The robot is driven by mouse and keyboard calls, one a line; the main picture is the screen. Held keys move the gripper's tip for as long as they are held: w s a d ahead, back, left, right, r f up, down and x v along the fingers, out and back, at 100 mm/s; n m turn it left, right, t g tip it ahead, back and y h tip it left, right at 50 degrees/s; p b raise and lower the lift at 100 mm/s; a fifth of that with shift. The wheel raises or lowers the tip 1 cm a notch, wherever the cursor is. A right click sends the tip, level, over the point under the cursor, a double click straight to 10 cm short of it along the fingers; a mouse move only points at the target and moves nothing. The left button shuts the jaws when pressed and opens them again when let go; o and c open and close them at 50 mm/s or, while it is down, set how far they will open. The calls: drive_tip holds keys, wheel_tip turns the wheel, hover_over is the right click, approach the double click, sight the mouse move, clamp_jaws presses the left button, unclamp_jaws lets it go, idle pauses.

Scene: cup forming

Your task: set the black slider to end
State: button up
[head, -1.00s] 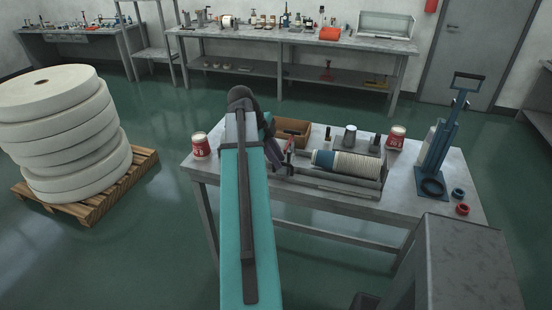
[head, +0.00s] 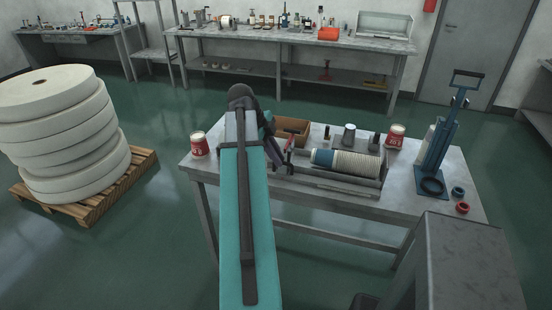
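A grey fixture (head: 345,190) with a long tray lies on the near workbench (head: 425,205). It carries a roll of stacked pale cups (head: 355,163) with a blue end. Small dark upright pieces stand behind the roll, one at its left (head: 327,133) and one at its right (head: 374,141). I cannot tell which part is the black slider. My gripper (head: 281,160) is at the left end of the fixture, close to a thin red-tipped part (head: 290,146). It is small and partly covered by my arm, so its fingers and any contact are unclear.
A brown box (head: 293,128) stands behind my gripper. Red-labelled cans stand at the left (head: 199,144) and back right (head: 395,136). A pallet of paper rolls (head: 70,130) stands left.

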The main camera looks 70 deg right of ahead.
drive_tip(key=shift+o, duration=0.9)
drive_tip(key=shift+w+r, duration=0.1)
drive_tip(key=shift+r, duration=0.05)
drive_tip(key=b+v, duration=0.3)
drive_tip(key=v, duration=1)
drive_tip(key=shift+r, duration=0.2)
drive_tip(key=shift+a, duration=0.1)
drive_tip(key=shift+w, duration=0.1)
